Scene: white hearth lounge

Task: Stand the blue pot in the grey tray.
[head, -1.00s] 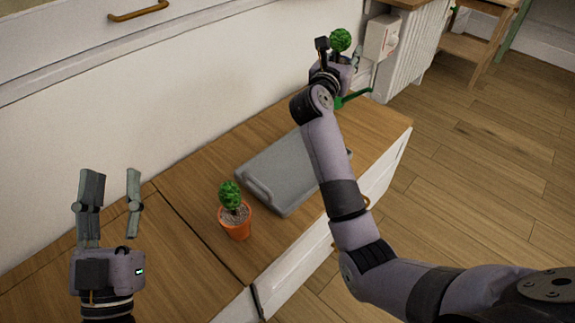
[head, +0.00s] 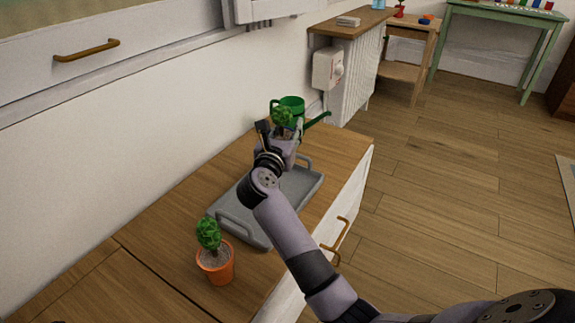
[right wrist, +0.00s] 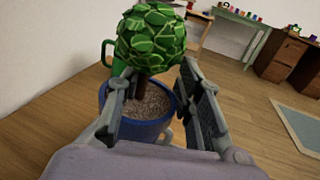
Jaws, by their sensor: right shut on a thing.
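The blue pot (right wrist: 133,130) holds a round green bush and pale gravel. My right gripper (right wrist: 155,88) is shut on it, with one finger on each side, in the right wrist view. In the head view, my right gripper (head: 276,138) is at the far side of the grey tray (head: 238,229), and the bush (head: 283,117) shows above it; the pot itself is mostly hidden there. The tray lies on the wooden cabinet top and looks empty where it shows; my right arm covers part of it. I cannot tell the pot's exact height. My left gripper is not in view.
An orange pot (head: 216,268) with a similar bush stands just in front of the tray's near end. A green watering can (head: 292,103) stands behind my right gripper, its spout pointing right. A radiator (head: 352,88) is beyond the cabinet. The cabinet top's left part is clear.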

